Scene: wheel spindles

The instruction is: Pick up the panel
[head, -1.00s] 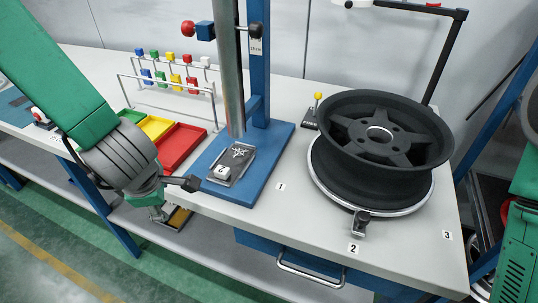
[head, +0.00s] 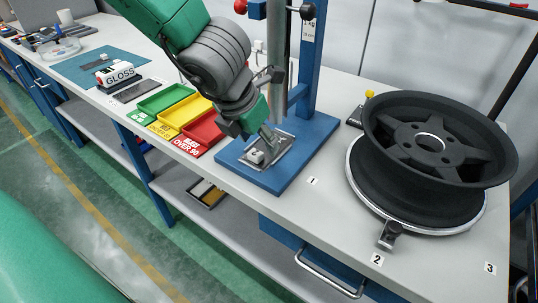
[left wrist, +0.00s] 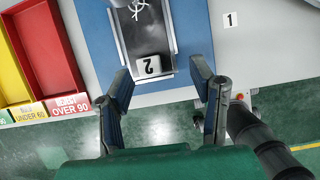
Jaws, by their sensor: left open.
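The panel (head: 285,146) is a dark rectangular plate with a light star-like mark, lying on a blue base plate (head: 312,138) below a steel column. A small white block (head: 257,156) sits on its near end; the left wrist view shows the panel (left wrist: 165,28) and the block, marked 2 (left wrist: 152,66). My left gripper (head: 262,130) is just above the panel and partly hides it. In the left wrist view its open fingers (left wrist: 161,82) stand either side of the panel's near end, with nothing between them. My right gripper is not in view.
Green, yellow and red trays (head: 205,130) stand left of the base. The steel column (head: 280,55) and blue post (head: 309,60) rise behind the panel. A black wheel (head: 435,140) on a round stand is at right.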

